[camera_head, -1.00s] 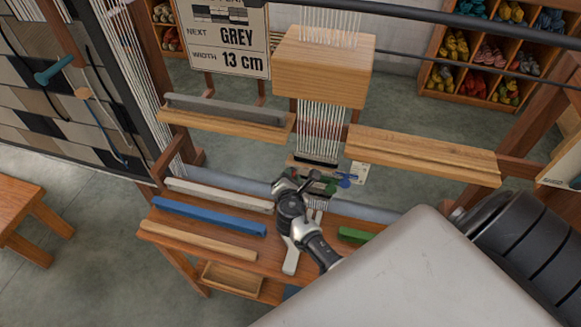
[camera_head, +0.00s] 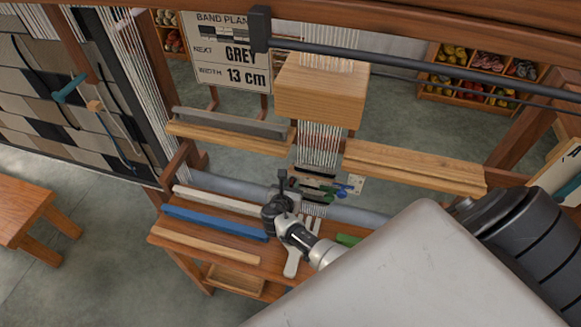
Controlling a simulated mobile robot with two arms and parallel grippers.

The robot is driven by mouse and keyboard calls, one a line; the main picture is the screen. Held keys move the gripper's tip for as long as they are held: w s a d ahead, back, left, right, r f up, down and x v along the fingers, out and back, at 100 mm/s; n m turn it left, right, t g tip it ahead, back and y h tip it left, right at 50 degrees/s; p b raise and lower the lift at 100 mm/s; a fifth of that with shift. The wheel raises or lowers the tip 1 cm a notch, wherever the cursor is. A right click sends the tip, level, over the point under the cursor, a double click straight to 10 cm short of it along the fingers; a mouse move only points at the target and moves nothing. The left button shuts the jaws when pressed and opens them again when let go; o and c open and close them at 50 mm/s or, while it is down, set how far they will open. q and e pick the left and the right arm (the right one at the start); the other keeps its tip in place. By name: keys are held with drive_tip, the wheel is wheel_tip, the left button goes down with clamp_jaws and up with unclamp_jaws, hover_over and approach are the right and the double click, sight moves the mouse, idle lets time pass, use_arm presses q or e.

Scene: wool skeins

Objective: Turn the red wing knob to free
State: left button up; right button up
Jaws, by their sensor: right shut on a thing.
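My right gripper (camera_head: 283,181) reaches in from the lower right to the middle of the loom, just left of the hanging white warp threads. It is shut on what seems to be the red wing knob. The knob itself is hidden behind the fingers, so its angle cannot be told. My left gripper is not in view.
A wooden block (camera_head: 318,92) hangs above. A sign (camera_head: 227,50) reads GREY, 13 cm. A stool (camera_head: 30,212) stands left.

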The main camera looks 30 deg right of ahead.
idle(0.5)
drive_tip(key=o, duration=0.7)
drive_tip(key=shift+c, duration=0.2)
drive_tip(key=p+v, duration=0.1)
drive_tip(key=v, duration=0.9)
drive_tip(key=shift+a+r, duration=0.2)
drive_tip(key=shift+a, duration=0.05)
drive_tip(key=shift+s, duration=0.1)
